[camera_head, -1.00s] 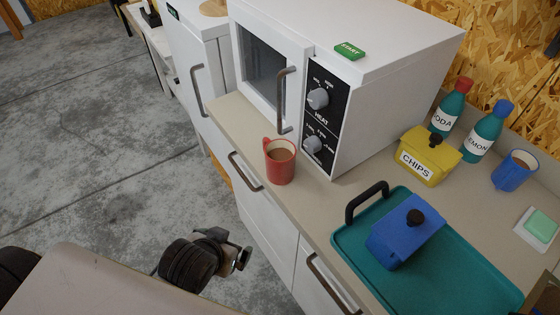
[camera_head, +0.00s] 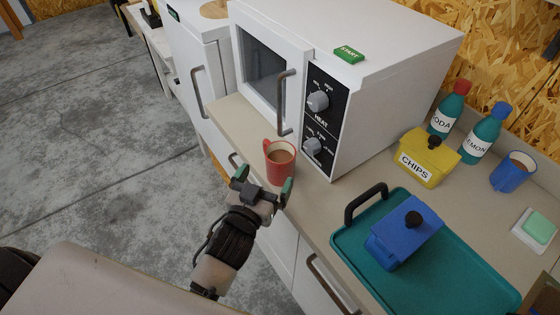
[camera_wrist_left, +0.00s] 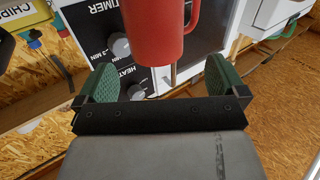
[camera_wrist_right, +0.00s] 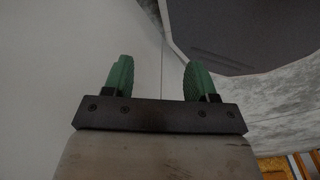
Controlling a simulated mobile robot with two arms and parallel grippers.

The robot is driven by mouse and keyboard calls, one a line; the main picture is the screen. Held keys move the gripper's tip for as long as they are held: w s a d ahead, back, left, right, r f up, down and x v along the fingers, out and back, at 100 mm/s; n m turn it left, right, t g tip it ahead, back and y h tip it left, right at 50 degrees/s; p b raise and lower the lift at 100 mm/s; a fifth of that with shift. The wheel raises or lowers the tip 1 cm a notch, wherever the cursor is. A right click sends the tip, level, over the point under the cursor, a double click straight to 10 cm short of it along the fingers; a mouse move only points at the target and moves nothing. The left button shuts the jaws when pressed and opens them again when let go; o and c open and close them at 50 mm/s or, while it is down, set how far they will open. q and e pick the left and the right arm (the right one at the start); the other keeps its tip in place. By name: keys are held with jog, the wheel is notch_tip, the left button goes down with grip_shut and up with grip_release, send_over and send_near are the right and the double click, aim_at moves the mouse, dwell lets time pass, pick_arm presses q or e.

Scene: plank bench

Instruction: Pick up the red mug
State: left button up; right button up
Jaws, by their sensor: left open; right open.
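The red mug (camera_head: 281,166) holds a brown drink and stands upright near the counter's front edge, in front of the microwave. Its handle is on the left side. My left gripper (camera_head: 263,184) is open just in front of the mug, on its near side. In the left wrist view the mug (camera_wrist_left: 160,32) shows ahead of and between the green fingertips of my left gripper (camera_wrist_left: 160,80), which are apart with nothing between them. My right gripper (camera_wrist_right: 158,80) is open and empty in the right wrist view, facing a plain pale surface. It is not visible in the head view.
The white microwave (camera_head: 400,40) stands behind the mug. A teal tray (camera_head: 450,285) with a black handle carries a blue lidded box (camera_head: 405,238) to the right. A yellow chips box (camera_head: 425,160), bottles (camera_head: 447,112) and a blue mug (camera_head: 513,172) stand farther back.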

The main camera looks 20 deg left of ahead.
aim_at(273, 167)
pick_arm(q)
jog(key=shift+w+d, duration=0.1)
jog(key=shift+w, duration=1)
jog(key=shift+w+d+p, duration=0.15)
jog(key=shift+w+p, duration=0.2)
jog(key=shift+w, duration=0.25)
jog(key=w, duration=0.2)
jog(key=w+p, duration=0.1)
jog(key=shift+w+d+f, duration=0.1)
jog(key=shift+w+d, duration=0.1)
jog(key=shift+d, duration=0.1)
jog(key=shift+w+f, duration=0.15)
jog(key=shift+w, duration=0.25)
jog(key=shift+s, duration=0.1)
jog(key=shift+c, duration=1.3)
jog(key=c, duration=0.9)
